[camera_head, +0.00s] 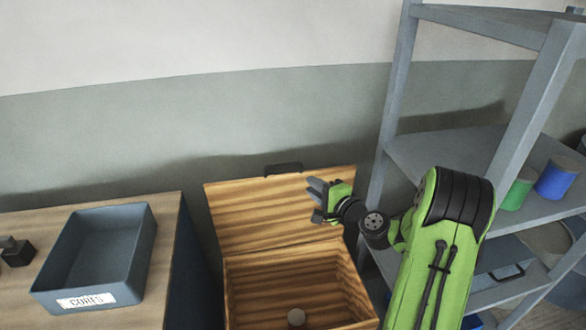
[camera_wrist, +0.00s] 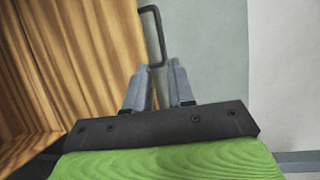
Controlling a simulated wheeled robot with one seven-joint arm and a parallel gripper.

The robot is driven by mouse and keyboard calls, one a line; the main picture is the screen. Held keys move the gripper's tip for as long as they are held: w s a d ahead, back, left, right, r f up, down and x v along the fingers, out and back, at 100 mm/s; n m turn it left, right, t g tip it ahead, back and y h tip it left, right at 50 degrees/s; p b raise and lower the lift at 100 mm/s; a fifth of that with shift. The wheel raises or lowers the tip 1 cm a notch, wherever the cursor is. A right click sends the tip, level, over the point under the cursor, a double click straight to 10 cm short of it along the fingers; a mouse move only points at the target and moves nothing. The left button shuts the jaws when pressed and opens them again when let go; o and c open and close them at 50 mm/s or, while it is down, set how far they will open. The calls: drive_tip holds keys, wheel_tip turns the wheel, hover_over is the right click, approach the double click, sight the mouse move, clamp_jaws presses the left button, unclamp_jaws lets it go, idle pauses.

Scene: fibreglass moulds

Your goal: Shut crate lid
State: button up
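The wooden crate (camera_head: 240,290) stands on the floor in the head view, its inside open to view. Its striped wooden lid (camera_head: 255,210) stands raised at the back, tilted towards the wall, and also fills the left of the wrist view (camera_wrist: 75,60). A dark handle (camera_head: 283,168) sits on the lid's top edge; it also shows in the wrist view (camera_wrist: 153,35). My gripper (camera_head: 317,197) is in front of the lid's right part, below and right of the handle. Its fingers (camera_wrist: 158,75) are apart with nothing between them. The handle's near end appears just beyond the fingertips.
A table with a blue-grey tray (camera_head: 135,255) labelled CORES stands left of the crate. A grey shelf rack (camera_head: 440,150) with green (camera_head: 518,190) and blue (camera_head: 556,178) containers stands right. The wall is close behind the lid.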

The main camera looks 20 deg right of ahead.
sight(281, 166)
drive_tip(key=x, duration=1)
drive_tip(key=p+x, duration=0.1)
drive_tip(key=x, duration=0.4)
drive_tip(key=shift+w+a, duration=0.3)
drive_tip(key=shift+a, duration=0.05)
drive_tip(key=shift+c, duration=0.4)
clamp_jaws()
